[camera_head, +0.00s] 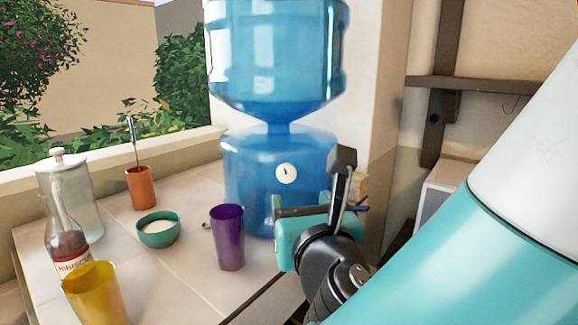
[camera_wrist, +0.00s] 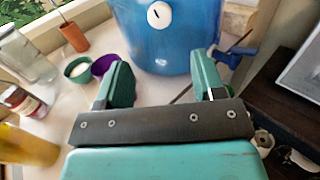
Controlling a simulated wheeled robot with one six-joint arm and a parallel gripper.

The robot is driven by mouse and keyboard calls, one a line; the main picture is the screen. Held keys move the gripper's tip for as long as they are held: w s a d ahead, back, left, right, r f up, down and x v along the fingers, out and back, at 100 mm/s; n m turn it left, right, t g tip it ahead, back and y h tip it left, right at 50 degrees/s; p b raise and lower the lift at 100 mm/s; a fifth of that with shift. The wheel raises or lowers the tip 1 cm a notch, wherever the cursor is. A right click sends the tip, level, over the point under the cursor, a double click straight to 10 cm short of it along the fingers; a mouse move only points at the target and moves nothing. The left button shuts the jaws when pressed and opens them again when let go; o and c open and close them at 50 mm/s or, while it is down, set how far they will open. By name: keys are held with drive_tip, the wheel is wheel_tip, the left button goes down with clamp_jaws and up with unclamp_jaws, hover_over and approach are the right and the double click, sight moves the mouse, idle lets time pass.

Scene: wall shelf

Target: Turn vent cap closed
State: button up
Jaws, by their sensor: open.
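The vent cap (camera_head: 287,173) is a small white round knob with a short dark mark, on the front of the blue water dispenser (camera_head: 245,175). In the wrist view the cap (camera_wrist: 159,15) shows at the top middle, beyond the fingertips, its mark slightly tilted. My gripper (camera_head: 312,190) is in front of the dispenser, below and right of the cap in the head view. In the wrist view my gripper (camera_wrist: 162,75) has its two teal fingers wide apart with nothing between them. It appears apart from the cap.
A blue tap (camera_wrist: 236,52) sticks out right of my fingers. A purple cup (camera_head: 228,238) stands left of my gripper. A teal bowl (camera_head: 158,232), orange cup (camera_head: 141,188), yellow cup (camera_head: 95,295), bottle (camera_head: 68,240) and glass jar (camera_head: 80,200) stand on the tiled counter (camera_head: 185,275).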

sight(287, 176)
drive_tip(key=w+p, duration=0.1)
drive_tip(key=w, duration=0.2)
drive_tip(key=w+a+p, duration=0.1)
drive_tip(key=w, duration=0.3)
drive_tip(key=w+a+p, duration=0.1)
drive_tip(key=w, duration=0.3)
drive_tip(key=c, duration=0.9)
